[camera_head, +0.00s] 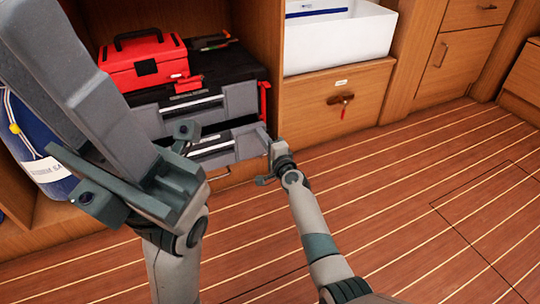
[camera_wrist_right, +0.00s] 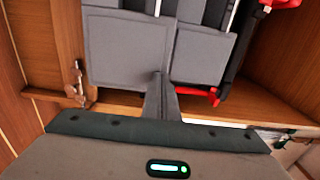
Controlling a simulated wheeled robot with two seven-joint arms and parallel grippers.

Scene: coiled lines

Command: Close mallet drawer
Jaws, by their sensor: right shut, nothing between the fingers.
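A grey and black toolbox (camera_head: 238,72) stands in the wooden cubby, with two grey drawers at its front. The lower drawer (camera_head: 230,152) sticks out, with a dark gap above its front. The upper drawer (camera_head: 165,118) sits above it. No mallet is visible, and no label I can read tells which drawer is the mallet drawer. My right gripper (camera_head: 268,137) is shut and empty at the lower drawer's right front corner. In the wrist view its fingers (camera_wrist_right: 160,95) stand before grey drawer fronts (camera_wrist_right: 125,50); contact is unclear. My left gripper (camera_head: 140,185) looms at left, its jaws unclear.
A red toolbox (camera_head: 145,62) rests on top of the grey one. A white bin (camera_head: 340,42) stands above a closed wooden drawer (camera_head: 330,100) with a red tag. A blue bag (camera_head: 40,150) is at left. The striped floor (camera_head: 410,190) is clear.

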